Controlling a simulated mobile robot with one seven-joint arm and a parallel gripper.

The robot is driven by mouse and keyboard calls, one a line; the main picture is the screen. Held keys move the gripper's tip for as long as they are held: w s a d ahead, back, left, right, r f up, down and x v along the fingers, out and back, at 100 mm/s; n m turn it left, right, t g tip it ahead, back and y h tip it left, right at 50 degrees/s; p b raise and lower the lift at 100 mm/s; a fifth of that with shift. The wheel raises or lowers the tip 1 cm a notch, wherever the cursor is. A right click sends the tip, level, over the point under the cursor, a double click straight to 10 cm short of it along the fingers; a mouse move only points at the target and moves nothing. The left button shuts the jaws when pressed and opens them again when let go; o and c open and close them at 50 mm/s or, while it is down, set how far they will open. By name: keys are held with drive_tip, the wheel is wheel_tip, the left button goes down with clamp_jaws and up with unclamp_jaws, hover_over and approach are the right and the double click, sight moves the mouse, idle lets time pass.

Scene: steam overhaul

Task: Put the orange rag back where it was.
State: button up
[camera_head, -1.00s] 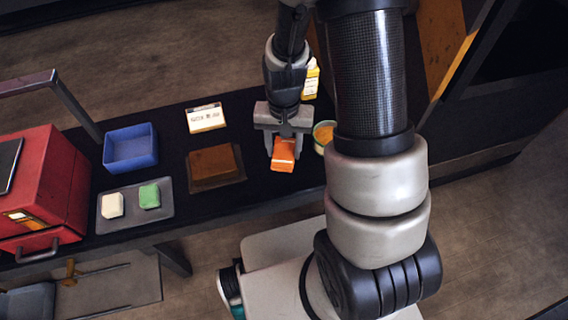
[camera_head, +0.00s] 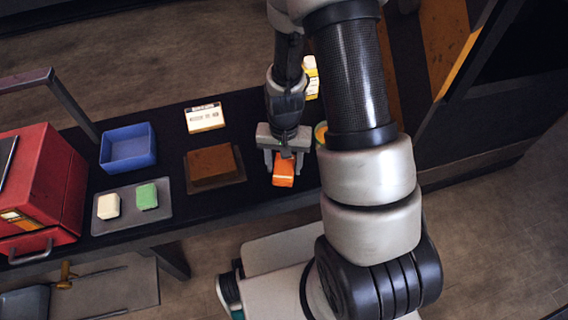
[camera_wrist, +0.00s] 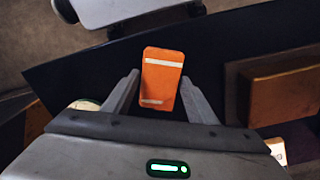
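The orange rag (camera_head: 284,170) is a small folded block with white bands. It is between the two fingers of my gripper (camera_head: 283,160) above the dark table, in the front right part. In the wrist view the rag (camera_wrist: 161,80) fills most of the space between the fingertips (camera_wrist: 160,78), one finger along each side. I cannot tell how far the rag is above the tabletop. A grey tray (camera_head: 128,225) at left holds a white block (camera_head: 108,206) and a green block (camera_head: 147,196), apart from each other.
A round tin (camera_head: 320,134) and yellow bottle (camera_head: 312,80) are close behind, partly hidden by my arm.

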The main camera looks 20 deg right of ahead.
drive_tip(key=shift+o, duration=1.1)
drive_tip(key=shift+r, duration=0.1)
